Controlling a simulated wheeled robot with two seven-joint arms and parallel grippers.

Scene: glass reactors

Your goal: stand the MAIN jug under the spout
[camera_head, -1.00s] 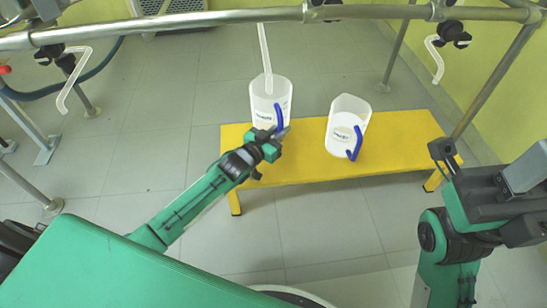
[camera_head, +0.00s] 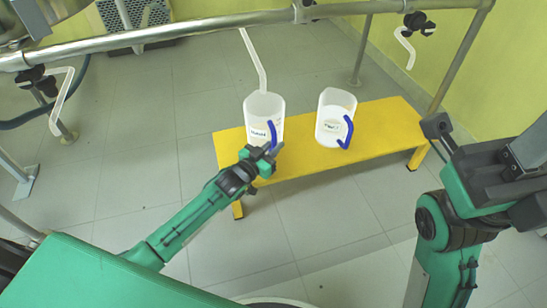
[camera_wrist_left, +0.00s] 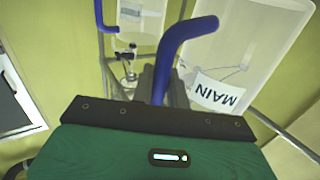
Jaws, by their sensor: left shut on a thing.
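The MAIN jug (camera_head: 264,116) is a translucent white jug with a blue handle, upright at the left end of the yellow bench (camera_head: 385,120). I cannot tell whether its base touches the bench. My left gripper (camera_head: 268,152) is shut on its blue handle. In the left wrist view the handle (camera_wrist_left: 184,42) rises from between the fingers, beside the MAIN label (camera_wrist_left: 216,92). A thin white spout (camera_head: 252,58) comes down from the rail, and its lower end shows at the jug's mouth. My right gripper (camera_head: 440,128) is at the right, partly seen, away from the jugs.
A second white jug (camera_head: 334,118) with a blue handle and a label stands on the bench to the right. A metal rail (camera_head: 160,36) crosses above. Other white spouts hang at left (camera_head: 62,100) and right (camera_head: 404,48). The bench's right end is clear.

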